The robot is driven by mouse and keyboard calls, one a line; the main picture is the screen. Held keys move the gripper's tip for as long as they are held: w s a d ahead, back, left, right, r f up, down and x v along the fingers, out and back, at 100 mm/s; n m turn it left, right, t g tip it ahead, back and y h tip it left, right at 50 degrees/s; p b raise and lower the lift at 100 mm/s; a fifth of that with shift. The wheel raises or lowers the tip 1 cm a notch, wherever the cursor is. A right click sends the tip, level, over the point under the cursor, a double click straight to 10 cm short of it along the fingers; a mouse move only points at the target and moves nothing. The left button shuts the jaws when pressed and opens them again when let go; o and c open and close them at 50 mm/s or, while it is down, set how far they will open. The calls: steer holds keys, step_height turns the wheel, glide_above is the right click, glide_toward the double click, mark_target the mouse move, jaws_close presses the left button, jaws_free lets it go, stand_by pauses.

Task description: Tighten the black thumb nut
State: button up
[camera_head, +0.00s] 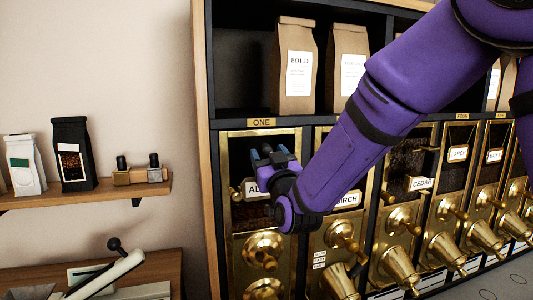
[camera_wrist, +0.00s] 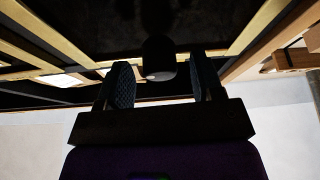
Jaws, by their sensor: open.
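A dark, short cylinder that looks like the black thumb nut (camera_wrist: 159,58) shows between my fingertips in the wrist view. My gripper (camera_head: 269,155) is open in front of the bin under the "ONE" label, just above its name tag. In the wrist view its two blue ribbed fingers stand on either side of the dark cylinder, with a visible gap on each side; contact cannot be told. In the head view the gripper hides this spot, so the nut does not show there.
Brass-fronted bins (camera_head: 398,218) run to the right with protruding handles and spouts. Paper bags (camera_head: 297,90) stand on the shelf above. At left, a wooden shelf (camera_head: 100,191) holds bags and a brass piece with two black knobs (camera_head: 138,174).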

steer(key=shift+x, duration=0.8)
steer(key=shift+c, duration=0.4)
steer(key=c, duration=0.9)
steer(key=shift+o, duration=0.3)
steer(key=shift+n+g+y, duration=0.6)
steer(key=shift+n+y, duration=0.4)
steer(key=shift+n, duration=1.2)
steer(key=o, duration=0.9)
